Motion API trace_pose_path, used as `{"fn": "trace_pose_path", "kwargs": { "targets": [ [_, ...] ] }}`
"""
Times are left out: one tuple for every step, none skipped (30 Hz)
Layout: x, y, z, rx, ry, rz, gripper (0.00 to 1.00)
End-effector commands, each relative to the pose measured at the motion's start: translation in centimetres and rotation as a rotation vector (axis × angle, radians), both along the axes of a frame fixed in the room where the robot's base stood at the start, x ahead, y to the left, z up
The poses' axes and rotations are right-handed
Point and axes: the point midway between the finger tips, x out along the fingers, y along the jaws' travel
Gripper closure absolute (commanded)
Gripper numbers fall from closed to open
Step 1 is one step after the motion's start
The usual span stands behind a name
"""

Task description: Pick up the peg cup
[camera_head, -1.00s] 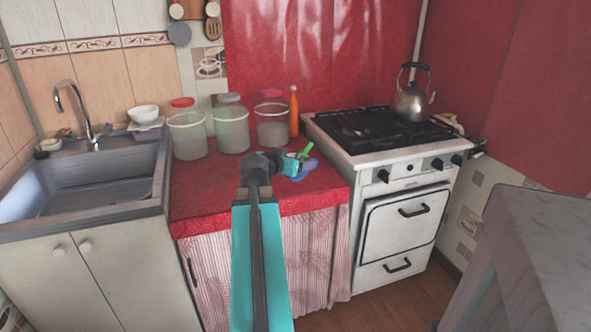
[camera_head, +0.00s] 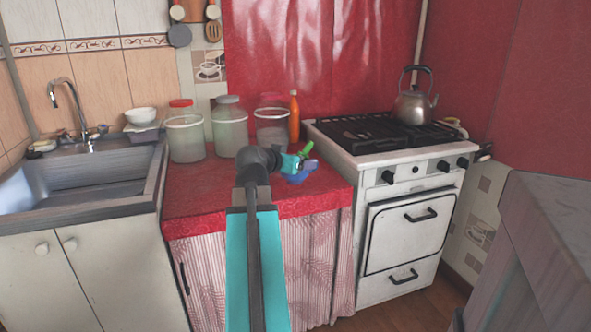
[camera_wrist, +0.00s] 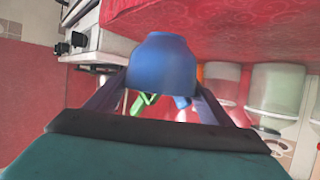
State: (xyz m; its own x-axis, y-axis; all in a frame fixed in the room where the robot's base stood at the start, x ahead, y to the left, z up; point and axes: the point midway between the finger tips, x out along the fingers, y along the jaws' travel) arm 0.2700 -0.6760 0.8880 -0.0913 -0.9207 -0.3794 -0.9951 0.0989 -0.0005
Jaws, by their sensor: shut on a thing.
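The peg cup is a small blue cup (camera_head: 298,179) at the right front part of the red counter, with a green peg (camera_head: 308,147) sticking up from it. My gripper (camera_head: 291,163) reaches it from the left and covers part of it. In the wrist view, the blue cup (camera_wrist: 162,65) sits between my two fingers, and my gripper (camera_wrist: 160,88) is shut on it. A green peg (camera_wrist: 140,103) and a blue one (camera_wrist: 182,102) show beyond its near edge. I cannot tell whether the cup's base touches the counter.
Several jars (camera_head: 229,130) and an orange bottle (camera_head: 294,116) stand behind on the red counter (camera_head: 200,202). The stove (camera_head: 400,153) with a kettle (camera_head: 413,106) is right of the cup. A sink (camera_head: 80,180) is left. A grey surface (camera_head: 550,235) fills the lower right.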

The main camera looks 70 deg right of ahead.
Motion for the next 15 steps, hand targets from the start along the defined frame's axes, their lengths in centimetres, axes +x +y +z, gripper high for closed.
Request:
{"fn": "trace_pose_path", "kwargs": {
  "targets": [
    [0.0,0.1,-0.2,-0.002,-0.001,0.001,0.52],
    [0.0,0.1,-0.2,-0.002,-0.001,0.001,0.52],
    [0.0,0.2,-0.2,-0.002,-0.001,0.003,0.52],
    [0.0,0.3,-0.2,-0.002,0.000,0.004,0.52],
    [0.0,0.3,-0.2,-0.002,0.000,0.005,0.52],
    [-0.2,0.8,0.1,-0.001,0.000,0.005,0.52],
    [-0.3,1.0,0.2,0.000,0.001,0.006,0.52],
    [-0.4,1.2,0.2,0.000,0.001,0.005,0.52],
    [-0.5,1.5,0.2,0.000,0.000,0.004,0.52],
    [-0.5,1.7,0.2,0.001,0.000,0.004,0.52],
    [-0.6,1.9,0.2,0.001,0.000,0.004,0.52],
    [-0.7,2.1,0.3,0.001,0.000,0.004,0.52],
    [-0.7,2.2,0.3,0.002,0.000,0.004,0.52],
    [-0.8,2.4,0.3,0.002,0.000,0.004,0.52],
    [-0.8,2.5,0.3,0.002,0.001,0.004,0.52]
  ]
}}
